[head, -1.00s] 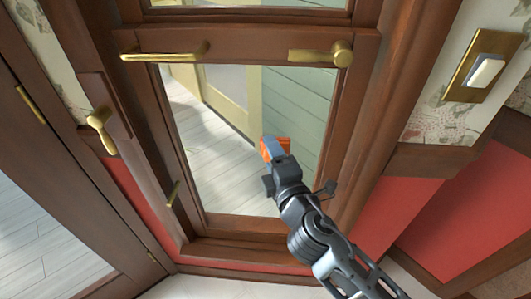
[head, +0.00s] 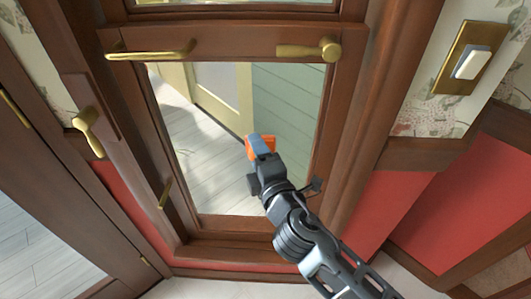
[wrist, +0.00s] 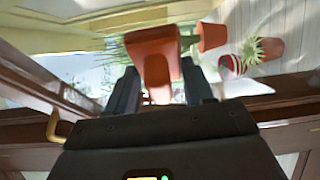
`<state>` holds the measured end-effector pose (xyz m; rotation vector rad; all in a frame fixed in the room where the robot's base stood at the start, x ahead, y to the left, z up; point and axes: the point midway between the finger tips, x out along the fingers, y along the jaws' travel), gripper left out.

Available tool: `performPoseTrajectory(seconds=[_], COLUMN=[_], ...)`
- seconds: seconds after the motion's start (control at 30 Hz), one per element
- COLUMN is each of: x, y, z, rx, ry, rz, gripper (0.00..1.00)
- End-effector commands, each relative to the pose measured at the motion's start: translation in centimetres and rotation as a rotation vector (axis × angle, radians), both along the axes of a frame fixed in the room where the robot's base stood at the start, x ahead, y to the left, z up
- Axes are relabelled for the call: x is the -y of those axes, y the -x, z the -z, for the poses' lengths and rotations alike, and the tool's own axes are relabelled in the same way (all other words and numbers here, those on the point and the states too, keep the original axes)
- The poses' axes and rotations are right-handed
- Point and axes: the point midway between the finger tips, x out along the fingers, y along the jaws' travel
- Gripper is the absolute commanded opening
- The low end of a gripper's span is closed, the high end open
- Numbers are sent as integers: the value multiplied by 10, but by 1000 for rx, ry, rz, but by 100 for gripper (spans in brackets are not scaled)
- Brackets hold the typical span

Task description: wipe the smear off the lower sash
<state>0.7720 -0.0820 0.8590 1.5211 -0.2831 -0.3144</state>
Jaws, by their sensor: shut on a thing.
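The lower sash (head: 222,222) is a brown wooden frame around a glass pane. My gripper (head: 260,147) reaches in from the lower right and is in front of the right half of the pane. It is shut on an orange tool (head: 262,140), whose outer end shows against the glass. In the wrist view the orange tool (wrist: 155,62) sits between my dark fingers (wrist: 158,85), wider at its far end. I cannot tell whether it touches the glass. No smear can be made out on the pane.
Brass handles (head: 150,52) and (head: 308,50) sit on the rail above the pane. Another brass handle (head: 88,132) is on the left frame. A light switch (head: 472,62) is on the right wall. Potted plants (wrist: 260,50) show beyond the glass.

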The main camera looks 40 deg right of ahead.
Motion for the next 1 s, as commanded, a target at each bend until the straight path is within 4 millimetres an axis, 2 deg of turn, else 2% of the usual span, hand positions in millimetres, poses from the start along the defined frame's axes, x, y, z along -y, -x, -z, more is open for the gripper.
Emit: performPoseTrajectory(seconds=[0.5, 0.77, 1.0], x=[-21, -27, -41], y=[-24, -31, -43], z=[0, 0, 0], rx=[1, 2, 2], ry=[0, 0, 0], rz=[-1, -1, -1], gripper=[16, 16, 16])
